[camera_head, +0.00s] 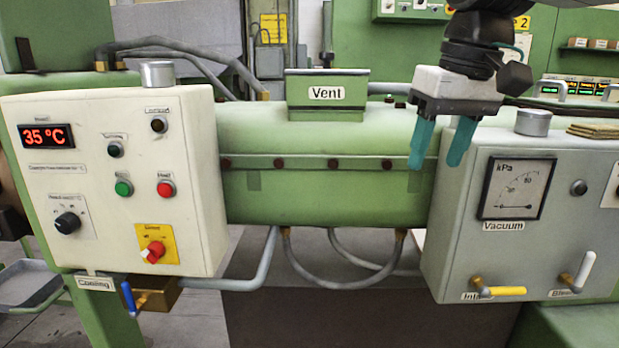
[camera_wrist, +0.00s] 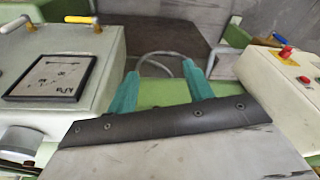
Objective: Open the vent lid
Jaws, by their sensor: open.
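The vent box (camera_head: 326,96) stands on top of the green barrel (camera_head: 330,200) in the head view. The vent lid cannot be made out in the wrist view.
A white control box (camera_head: 115,190) with a 35 °C display stands left of the barrel. A grey vacuum box (camera_head: 530,220) with a gauge and valve handles stands right, close to my gripper. Hoses (camera_head: 190,55) run behind at left.

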